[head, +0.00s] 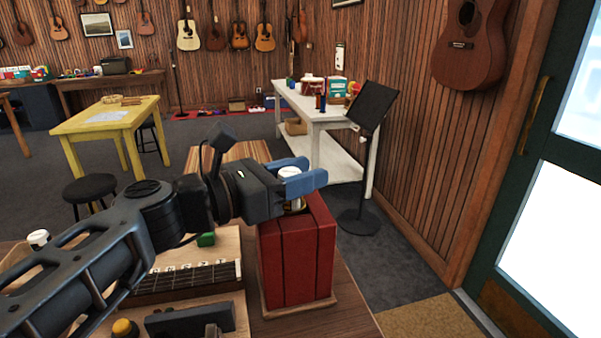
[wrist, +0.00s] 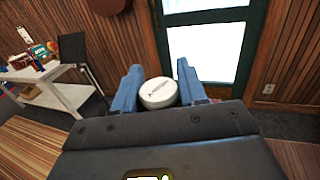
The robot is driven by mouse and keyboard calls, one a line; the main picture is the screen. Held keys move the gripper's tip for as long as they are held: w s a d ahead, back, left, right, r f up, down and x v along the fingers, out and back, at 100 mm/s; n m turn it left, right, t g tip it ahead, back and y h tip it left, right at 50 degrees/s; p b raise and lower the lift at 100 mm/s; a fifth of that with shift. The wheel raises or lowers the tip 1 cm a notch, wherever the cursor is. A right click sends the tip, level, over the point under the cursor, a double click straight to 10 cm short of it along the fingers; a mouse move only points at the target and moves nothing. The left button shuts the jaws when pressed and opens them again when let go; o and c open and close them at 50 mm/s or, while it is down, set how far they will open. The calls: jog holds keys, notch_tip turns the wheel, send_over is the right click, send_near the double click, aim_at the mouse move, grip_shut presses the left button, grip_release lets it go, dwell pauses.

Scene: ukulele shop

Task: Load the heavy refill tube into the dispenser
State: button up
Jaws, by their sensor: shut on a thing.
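The refill tube (head: 291,174) has a white cap and a pale body with a gold-brown band low down. My gripper (head: 306,174) has two blue fingers, one on each side of the tube, shut on it near its cap. The tube stands about upright at the top of the red dispenser (head: 296,252), a box with vertical grooves on a wooden base. Its lower end is hidden by the dispenser's top edge, so I cannot tell how deep it sits. In the wrist view the round white cap (wrist: 158,93) shows between the blue fingers.
A fretboard piece (head: 185,280) lies on the workbench left of the dispenser, with a small green block (head: 206,239) behind it. A dark tool with a yellow knob (head: 124,328) is in front. A black music stand (head: 368,110) and white table (head: 318,116) stand beyond.

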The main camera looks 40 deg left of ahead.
jog(key=shift+f, duration=0.2)
jog(key=o, duration=0.8)
jog(key=shift+c, duration=0.2)
jog(key=b+v, duration=0.2)
jog(key=v, duration=0.9)
jog(key=shift+b, duration=0.35)
jog(key=shift+s+r, duration=0.1)
